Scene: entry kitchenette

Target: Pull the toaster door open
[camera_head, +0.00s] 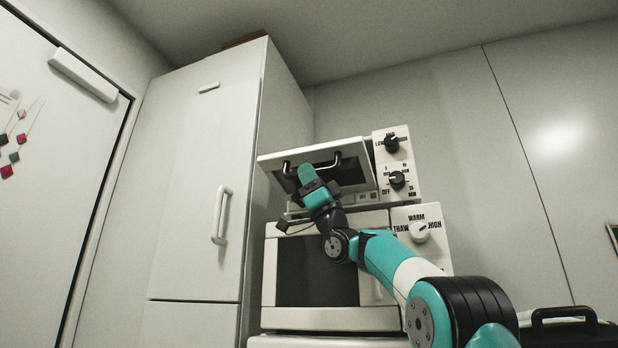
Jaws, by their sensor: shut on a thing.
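The white toaster oven (382,161) stands on top of a microwave, with two black knobs on its right panel. Its door (345,178) has a dark window and a black bar handle (335,160) along the upper edge. The door is tilted outward at the top, so it stands partly open. My gripper (306,172) is at the left part of the handle and is shut on it. The gripper hides part of the handle and window, and its fingertips are hard to make out.
The microwave (378,318) below has a dark window and a white dial. A tall white fridge (198,184) with a vertical handle stands close on the left. A white door (50,170) is at far left. A black case with a handle (565,325) sits at lower right.

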